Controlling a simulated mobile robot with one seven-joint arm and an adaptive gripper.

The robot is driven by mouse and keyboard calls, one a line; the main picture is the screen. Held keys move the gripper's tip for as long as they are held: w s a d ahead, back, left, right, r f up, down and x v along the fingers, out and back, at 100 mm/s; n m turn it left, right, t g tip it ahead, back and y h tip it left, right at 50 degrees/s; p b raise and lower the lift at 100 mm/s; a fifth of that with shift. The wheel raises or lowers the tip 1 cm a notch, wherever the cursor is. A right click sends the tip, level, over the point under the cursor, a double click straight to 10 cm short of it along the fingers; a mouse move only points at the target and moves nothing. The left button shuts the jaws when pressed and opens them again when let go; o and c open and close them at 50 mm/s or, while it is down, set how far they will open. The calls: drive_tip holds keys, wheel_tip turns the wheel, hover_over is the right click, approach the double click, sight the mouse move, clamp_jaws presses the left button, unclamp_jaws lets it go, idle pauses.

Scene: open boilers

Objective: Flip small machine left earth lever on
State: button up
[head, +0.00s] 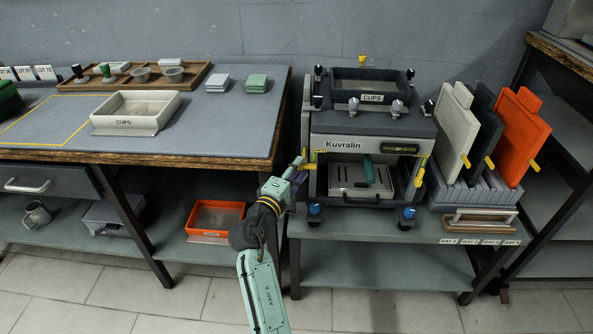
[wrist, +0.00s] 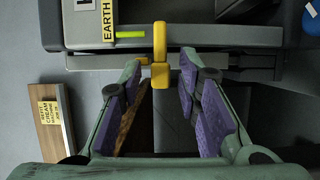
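The small machine (head: 343,146), marked Kuvralin, stands on the right bench. Its left earth lever (wrist: 160,55) is a yellow bar in the wrist view, beside a yellow EARTH label (wrist: 107,20) and a short yellow-green rod (wrist: 130,34). In the head view yellow parts show at the machine's left side, partly crowded by my gripper (head: 300,170). In the wrist view my gripper (wrist: 162,72) is open, with purple finger pads on both sides. The lever's near end lies between the fingertips, with gaps on both sides. Another yellow lever (head: 419,177) is on the machine's right side.
A tray marked CUPS (head: 372,83) sits on top of the machine. Grey, dark and orange panels (head: 521,135) stand to its right. The left workbench (head: 221,128) is close to my arm's left, with an orange bin (head: 215,204) on its lower shelf.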

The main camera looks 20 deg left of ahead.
idle(0.3)
drive_tip(key=s, duration=0.4)
drive_tip(key=s+a, duration=0.1)
drive_tip(key=s, duration=0.7)
drive_tip(key=shift+a, duration=0.2)
